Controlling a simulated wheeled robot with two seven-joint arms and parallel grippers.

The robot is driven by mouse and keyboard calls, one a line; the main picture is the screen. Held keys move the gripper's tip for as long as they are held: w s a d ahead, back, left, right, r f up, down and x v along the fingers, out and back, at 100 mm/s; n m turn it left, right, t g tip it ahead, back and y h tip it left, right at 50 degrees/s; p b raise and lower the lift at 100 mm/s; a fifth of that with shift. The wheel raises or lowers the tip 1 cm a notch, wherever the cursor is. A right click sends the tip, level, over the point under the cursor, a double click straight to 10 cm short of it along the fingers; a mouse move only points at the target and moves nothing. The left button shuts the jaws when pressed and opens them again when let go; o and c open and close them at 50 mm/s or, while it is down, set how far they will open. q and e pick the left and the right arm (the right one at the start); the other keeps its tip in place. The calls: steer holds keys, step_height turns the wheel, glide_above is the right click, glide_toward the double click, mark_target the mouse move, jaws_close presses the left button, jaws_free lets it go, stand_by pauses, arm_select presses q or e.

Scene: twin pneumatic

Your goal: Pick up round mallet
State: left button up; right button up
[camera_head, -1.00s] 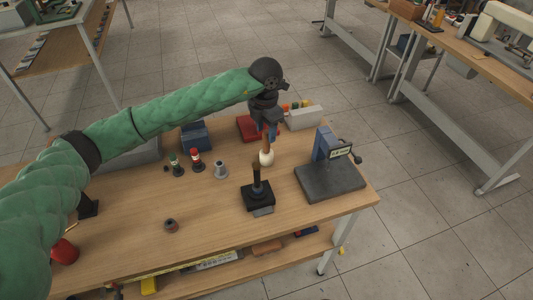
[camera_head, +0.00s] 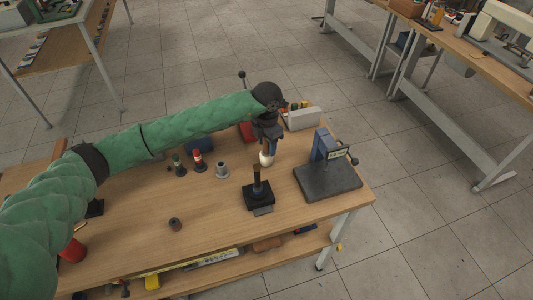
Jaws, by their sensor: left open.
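The round mallet stands head down on the wooden table, and its pale, rounded head (camera_head: 266,160) shows just under my left gripper (camera_head: 271,148). The mallet's handle is hidden behind the gripper's fingers. My left gripper points down over the mallet, with its fingers open around or beside the handle; I cannot tell which. My right gripper is not in view.
A black block with an upright post (camera_head: 257,190) stands just in front of the mallet. A blue press on a dark base (camera_head: 327,180) is to the right. A red-topped bottle (camera_head: 198,160) and grey flanged cylinder (camera_head: 222,170) stand left. The front of the tabletop (camera_head: 215,215) is mostly clear.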

arm_select(q)
jaws_close()
steer(key=shift+r, duration=0.1)
stand_by(1.2)
